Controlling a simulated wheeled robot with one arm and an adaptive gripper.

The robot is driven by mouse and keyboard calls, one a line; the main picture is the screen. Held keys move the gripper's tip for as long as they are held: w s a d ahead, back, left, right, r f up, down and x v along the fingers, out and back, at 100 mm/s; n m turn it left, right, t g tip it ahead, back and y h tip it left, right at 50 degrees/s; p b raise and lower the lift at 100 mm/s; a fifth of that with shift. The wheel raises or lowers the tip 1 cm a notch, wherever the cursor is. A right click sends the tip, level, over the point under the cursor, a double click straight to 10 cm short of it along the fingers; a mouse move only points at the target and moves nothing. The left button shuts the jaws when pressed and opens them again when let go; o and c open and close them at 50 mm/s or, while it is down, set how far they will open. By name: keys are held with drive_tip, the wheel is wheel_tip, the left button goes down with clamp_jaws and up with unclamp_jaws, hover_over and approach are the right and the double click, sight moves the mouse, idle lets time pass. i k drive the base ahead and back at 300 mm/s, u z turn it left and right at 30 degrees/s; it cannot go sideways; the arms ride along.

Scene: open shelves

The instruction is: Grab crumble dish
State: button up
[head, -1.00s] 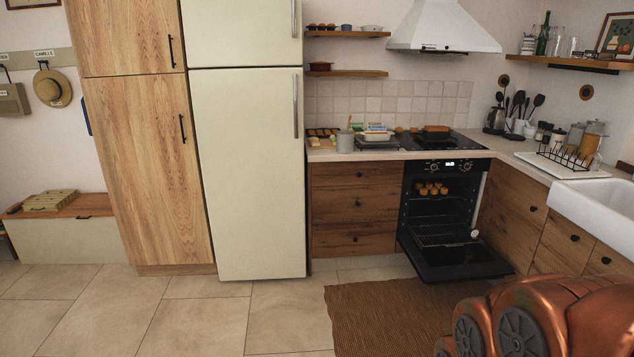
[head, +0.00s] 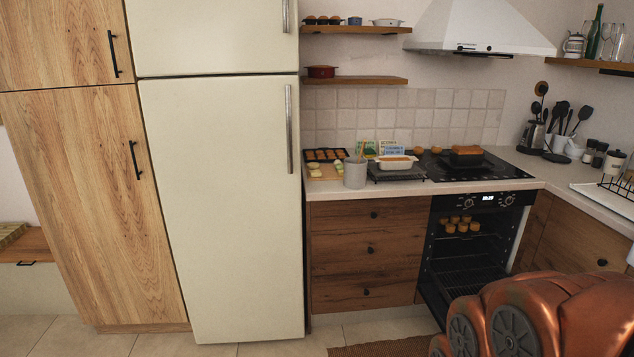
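I cannot tell for certain which item is the crumble dish. A white oval dish (head: 396,162) with a brownish top sits on a dark rack (head: 388,176) on the counter, left of the hob. A dark rectangular pan (head: 467,156) with a browned filling stands on the hob, to its right. Another shallow white dish (head: 387,22) is on the upper wall shelf. My copper-coloured arm shows at the bottom right; my gripper is outside the picture, far from these dishes.
The oven door (head: 436,296) hangs open below the hob, with several muffins (head: 460,224) inside. A grey utensil pot (head: 355,173) and a muffin tray (head: 326,155) stand left of the white dish. The fridge (head: 222,200) borders the counter. Floor shows in front of the drawers.

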sight(390, 162)
drive_tip(key=i, duration=0.7)
drive_tip(key=z, duration=0.65)
drive_tip(key=i, duration=2.1)
drive_tip(key=u, duration=1.3)
drive_tip(key=i, duration=0.5)
drive_tip(key=u, duration=0.05)
